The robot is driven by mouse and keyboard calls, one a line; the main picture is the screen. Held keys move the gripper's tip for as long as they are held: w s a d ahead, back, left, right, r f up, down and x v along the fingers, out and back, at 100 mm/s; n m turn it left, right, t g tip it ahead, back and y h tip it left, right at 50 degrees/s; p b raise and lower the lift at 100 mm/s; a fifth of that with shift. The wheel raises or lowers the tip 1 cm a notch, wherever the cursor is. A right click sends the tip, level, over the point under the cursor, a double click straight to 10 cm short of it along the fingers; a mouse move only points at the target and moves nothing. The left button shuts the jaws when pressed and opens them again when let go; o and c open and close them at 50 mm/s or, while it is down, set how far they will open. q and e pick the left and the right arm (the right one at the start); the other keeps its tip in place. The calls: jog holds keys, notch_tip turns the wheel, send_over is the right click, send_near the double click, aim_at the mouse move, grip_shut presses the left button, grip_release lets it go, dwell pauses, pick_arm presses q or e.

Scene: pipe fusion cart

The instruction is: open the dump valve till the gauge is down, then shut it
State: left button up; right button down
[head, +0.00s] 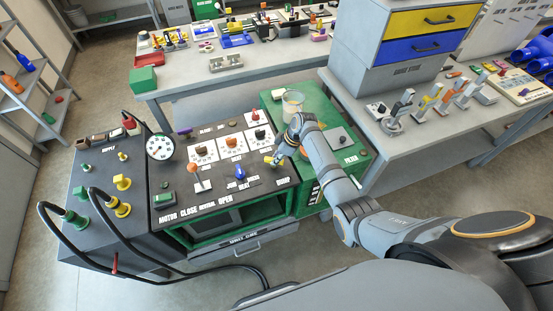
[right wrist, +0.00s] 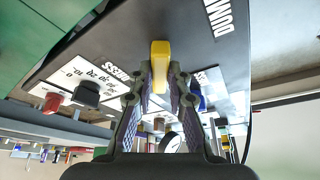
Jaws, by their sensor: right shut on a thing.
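The dump valve's yellow handle (head: 271,160) is at the right end of the black control panel (head: 222,200), just above the DUMP label. My right gripper (head: 279,157) reaches it from the right and is shut on it. In the right wrist view the yellow handle (right wrist: 159,62) stands between the fingertips (right wrist: 160,80), with the DUMP lettering beside it. The round white gauge (head: 160,146) stands at the panel's back left; its needle is too small to read. It also shows between the fingers in the right wrist view (right wrist: 171,143). My left gripper is out of view.
A red-orange lever (head: 193,167), a blue knob (head: 239,173) and several dial knobs share the panel. A clear beaker (head: 292,104) stands on the green cart top behind my right wrist. Black hoses (head: 118,252) loop at the left. A workbench (head: 250,62) stands behind.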

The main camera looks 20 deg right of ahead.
jog(key=n, duration=0.1)
jog(key=n+b, duration=0.1)
jog(key=n+g+b, duration=0.1)
jog(key=shift+w+d+f+n, duration=0.1)
jog(key=shift+w+f+n, duration=0.05)
jog(key=shift+w+n, duration=0.15)
jog(key=shift+n+g+y+b, duration=0.3)
jog(key=shift+n+g+b, duration=0.3)
jog(key=shift+n+b, duration=0.65)
jog(key=shift+n, duration=0.35)
jog(key=c, duration=1.3)
grip_release()
jog(key=v, duration=1.2)
jog(key=shift+w, duration=0.15)
